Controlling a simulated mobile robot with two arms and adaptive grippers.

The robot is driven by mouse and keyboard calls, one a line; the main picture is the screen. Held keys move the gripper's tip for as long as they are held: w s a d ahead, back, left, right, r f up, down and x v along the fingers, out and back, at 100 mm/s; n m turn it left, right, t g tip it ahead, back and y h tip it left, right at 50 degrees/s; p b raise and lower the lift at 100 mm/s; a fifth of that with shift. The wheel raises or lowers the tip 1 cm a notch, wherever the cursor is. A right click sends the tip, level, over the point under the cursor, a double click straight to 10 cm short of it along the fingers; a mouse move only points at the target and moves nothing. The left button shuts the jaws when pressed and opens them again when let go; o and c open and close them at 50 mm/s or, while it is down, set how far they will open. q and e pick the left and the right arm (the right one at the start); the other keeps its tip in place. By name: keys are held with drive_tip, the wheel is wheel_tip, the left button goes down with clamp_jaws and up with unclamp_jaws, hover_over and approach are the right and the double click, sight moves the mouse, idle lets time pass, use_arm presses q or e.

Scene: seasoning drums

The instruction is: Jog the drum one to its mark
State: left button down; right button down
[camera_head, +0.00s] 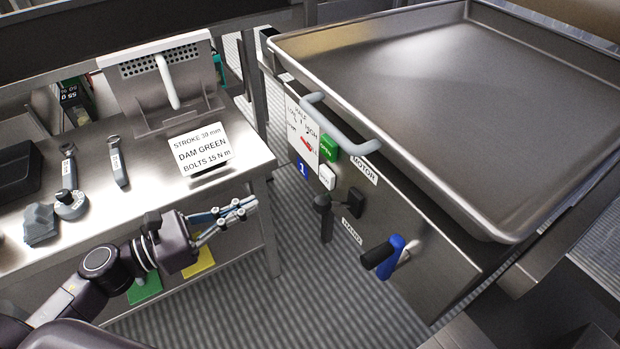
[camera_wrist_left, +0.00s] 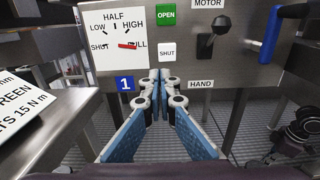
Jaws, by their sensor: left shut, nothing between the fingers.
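The machine panel (camera_head: 420,240) bears a blue "1" plate (camera_head: 302,168), also in the left wrist view (camera_wrist_left: 126,84). No drum or mark can be made out. A dial (camera_wrist_left: 117,35) has its red pointer near FULL. Beside it are a green OPEN button (camera_head: 329,147) and a white SHUT button (camera_head: 327,176). A black selector lever (camera_wrist_left: 210,40) sits between MOTOR and HAND, its knob upward towards MOTOR. A blue-and-black handle (camera_head: 393,252) is lower right on the panel. My left gripper (camera_head: 254,203) is shut and empty, left of the panel and apart from it.
A steel bench (camera_head: 100,197) at left holds wrenches (camera_head: 117,163) and a sign card (camera_head: 201,150) reading stroke 30 mm, dam green, bolts 15 N m. A large metal tray (camera_head: 450,190) tops the machine, with a grey bar handle (camera_head: 335,125) at its front. Ribbed floor lies between.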

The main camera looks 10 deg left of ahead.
sight(320, 173)
use_arm(q)
drive_tip(key=shift+s, duration=0.1)
drive_tip(key=shift+d, duration=0.15)
